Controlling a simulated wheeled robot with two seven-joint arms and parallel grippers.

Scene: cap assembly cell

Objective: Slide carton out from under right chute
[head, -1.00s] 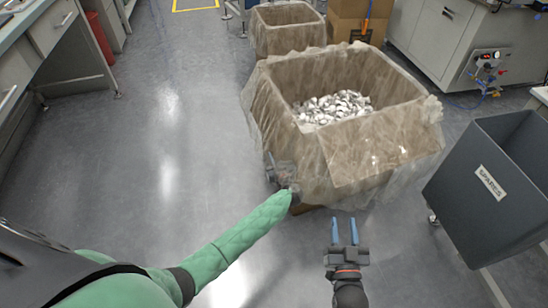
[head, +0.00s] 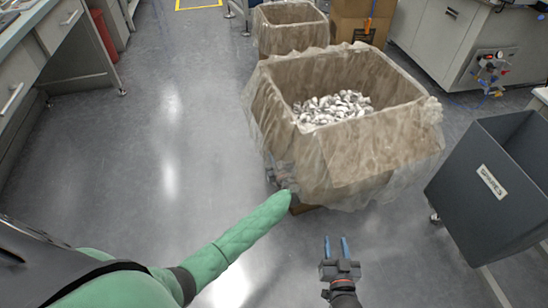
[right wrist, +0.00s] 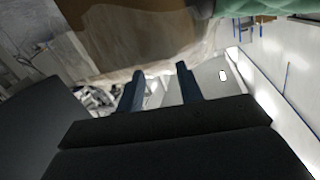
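The carton (head: 340,165), draped in clear plastic film and holding many small silvery caps (head: 332,107), stands on the floor at centre right in the head view. Part of it and its film also fills the top of the right wrist view (right wrist: 135,35). My left gripper (head: 279,172) is at the carton's near left side, partly covered by the film; its fingers are hidden. My right gripper (head: 337,240) is open and empty, its blue fingers apart, in front of the carton's near side with a gap. I see no chute.
A grey bin with a label (head: 490,180) stands close on the right. A grey cabinet (head: 440,40) is at the back right. The floor at left is clear.

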